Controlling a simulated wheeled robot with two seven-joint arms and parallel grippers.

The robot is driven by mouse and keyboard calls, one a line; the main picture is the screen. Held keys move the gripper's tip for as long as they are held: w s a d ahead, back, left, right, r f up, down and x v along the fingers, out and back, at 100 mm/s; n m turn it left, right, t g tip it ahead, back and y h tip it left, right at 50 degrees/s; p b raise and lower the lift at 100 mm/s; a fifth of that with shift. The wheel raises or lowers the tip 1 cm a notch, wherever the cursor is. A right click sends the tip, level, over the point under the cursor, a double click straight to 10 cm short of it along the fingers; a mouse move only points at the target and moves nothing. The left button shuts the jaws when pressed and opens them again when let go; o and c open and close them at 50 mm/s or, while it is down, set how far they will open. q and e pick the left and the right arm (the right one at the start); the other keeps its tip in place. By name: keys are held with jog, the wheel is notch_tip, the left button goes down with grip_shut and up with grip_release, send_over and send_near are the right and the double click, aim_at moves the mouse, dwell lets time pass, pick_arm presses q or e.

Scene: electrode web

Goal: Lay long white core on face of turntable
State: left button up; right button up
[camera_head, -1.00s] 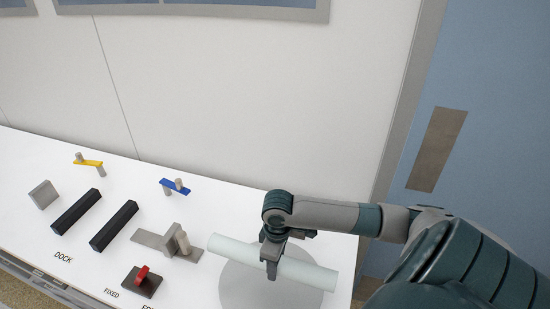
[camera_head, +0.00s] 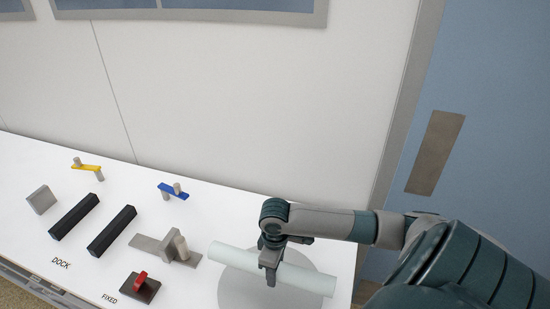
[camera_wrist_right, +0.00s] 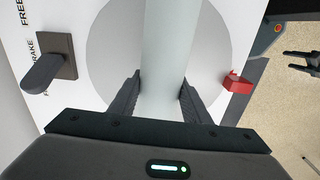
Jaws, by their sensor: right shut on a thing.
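The long white core (camera_head: 310,278) is a pale cylinder lying roughly level across the turntable, at the bottom right of the head view. The turntable (camera_head: 232,288) is a grey disc on the white table; it also shows behind the core in the right wrist view (camera_wrist_right: 110,50). My right gripper (camera_head: 270,272) is shut on the core near its middle. In the right wrist view, its two fingers (camera_wrist_right: 160,95) stand on either side of the core (camera_wrist_right: 168,50). I cannot tell whether the core touches the disc.
On the table are two black bars (camera_head: 112,231), a grey block (camera_head: 41,199), a grey bracket with a post (camera_head: 165,248), a red-handled fixture (camera_head: 139,288), and yellow (camera_head: 86,166) and blue (camera_head: 173,190) levers. A red part (camera_wrist_right: 238,83) sits beside the disc.

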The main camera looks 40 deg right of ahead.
aim_at(276, 290)
jog(key=shift+f, duration=3.8)
jog(key=shift+f, duration=0.35)
jog(key=shift+s+f, duration=0.15)
jog(key=shift+f, duration=0.1)
